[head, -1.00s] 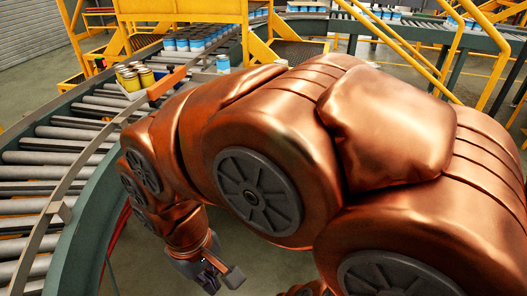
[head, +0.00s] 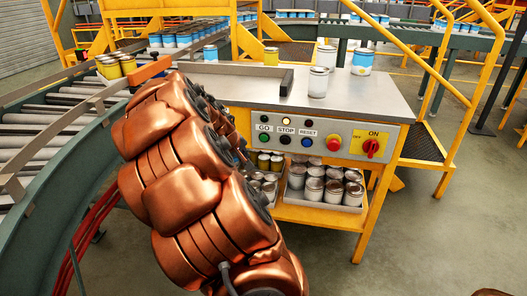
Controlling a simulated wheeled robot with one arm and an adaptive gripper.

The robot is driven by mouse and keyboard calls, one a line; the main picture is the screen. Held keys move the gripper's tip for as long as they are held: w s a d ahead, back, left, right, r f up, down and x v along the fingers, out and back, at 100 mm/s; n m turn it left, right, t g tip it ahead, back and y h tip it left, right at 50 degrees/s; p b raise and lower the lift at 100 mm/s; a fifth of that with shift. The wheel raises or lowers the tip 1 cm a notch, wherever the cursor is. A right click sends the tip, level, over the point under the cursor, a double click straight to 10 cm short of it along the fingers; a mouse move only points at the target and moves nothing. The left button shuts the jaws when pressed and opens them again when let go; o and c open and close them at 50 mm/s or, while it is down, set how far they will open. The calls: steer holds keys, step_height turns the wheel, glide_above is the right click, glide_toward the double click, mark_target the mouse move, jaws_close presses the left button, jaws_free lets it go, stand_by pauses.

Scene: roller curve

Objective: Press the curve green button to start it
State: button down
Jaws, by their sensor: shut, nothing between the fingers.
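The green button (head: 264,139) sits under the GO label at the left of the grey control panel (head: 350,130), on the front of a yellow-framed workbench. It shows clear of my arm, which stands just left of it in the picture. A black button (head: 285,140) under STOP and a blue button (head: 306,142) under RESET sit to its right. A lamp above STOP looks lit. My copper arm crosses the left middle of the head view. My gripper is hidden behind it, so its distance from the button cannot be told.
A red round button (head: 334,144) and a red rotary switch (head: 372,148) are further right. Cans stand on the metal bench top (head: 250,92); a tray of cans (head: 322,203) is below. The curved roller conveyor (head: 60,125) runs at left. Floor at right is open.

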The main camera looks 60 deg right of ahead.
mark_target(262, 142)
steer(key=w+d+f+h+b, duration=0.1)
steer(key=d+f+b, duration=0.1)
steer(key=d+f, duration=0.4)
steer(key=shift+d+n, duration=0.3)
steer(key=shift+d, duration=0.95)
steer(key=shift+w+d, duration=0.1)
steer(key=shift+w+d, duration=0.5)
steer(key=shift+d, duration=0.85)
steer(key=shift+w+d, duration=0.5)
steer(key=shift+d, duration=0.8)
steer(key=shift+w+d, duration=0.5)
steer(key=shift+d, duration=0.85)
steer(key=shift+d, duration=0.1)
steer(key=shift+w+d, duration=0.1)
steer(key=shift+d, duration=0.2)
